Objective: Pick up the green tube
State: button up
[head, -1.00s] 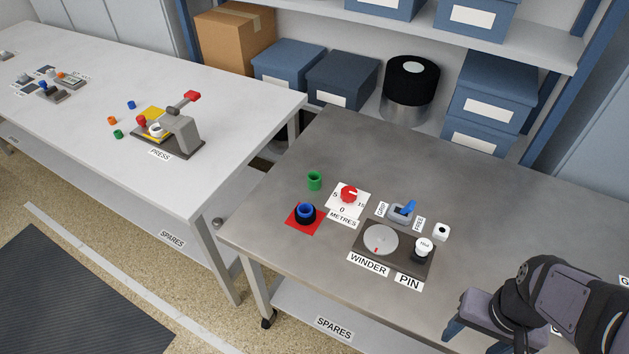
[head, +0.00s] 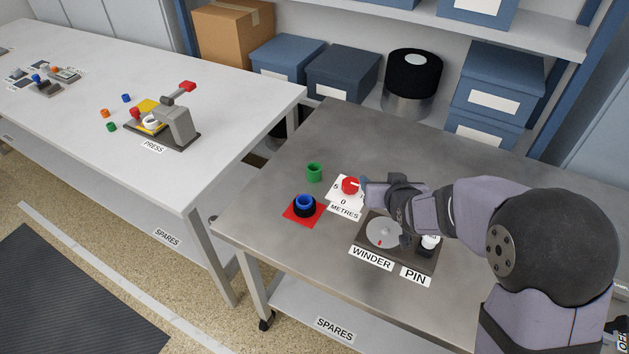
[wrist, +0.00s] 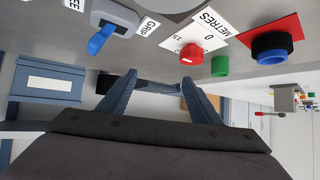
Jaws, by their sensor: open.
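The green tube (head: 314,173) stands upright on the grey metal table, behind the blue and black button and left of the red knob. It also shows in the wrist view (wrist: 220,66), beyond and to the right of my fingers. My gripper (wrist: 163,82) is open, with two blue fingers apart and nothing between them. In the head view my arm reaches in from the right, and my gripper (head: 366,190) is beside the red knob, apart from the tube. Its fingers are mostly hidden there.
The red knob (head: 350,186) on its METRES card lies between my gripper and the tube. A blue and black button (head: 305,205) sits on a red square in front of the tube. The winder plate (head: 368,235) is below my arm. The table behind the tube is clear.

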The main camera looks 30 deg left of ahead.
aim_at(312, 166)
jog(key=a+f+n+y, duration=0.1)
jog(key=a, duration=0.4)
jog(key=s+a+f+n+y+b, duration=0.1)
jog(key=a+f, duration=0.1)
jog(key=a, duration=0.3)
jog(key=s+a+f+n+y+b, duration=0.1)
jog(key=a+y, duration=0.1)
jog(key=a, duration=0.4)
jog(key=shift+s+f, duration=0.2)
jog(key=shift+f, duration=0.05)
jog(key=shift+w+d+p+x, duration=0.15)
jog(key=shift+p+x, duration=0.25)
jog(key=shift+x, duration=0.9)
jog(key=shift+w+d+p+x, duration=0.15)
jog(key=shift+p+x, duration=0.25)
jog(key=shift+x, duration=1.9)
jog(key=shift+a+r, duration=0.1)
jog(key=shift+r, duration=0.05)
jog(key=c, duration=1.1)
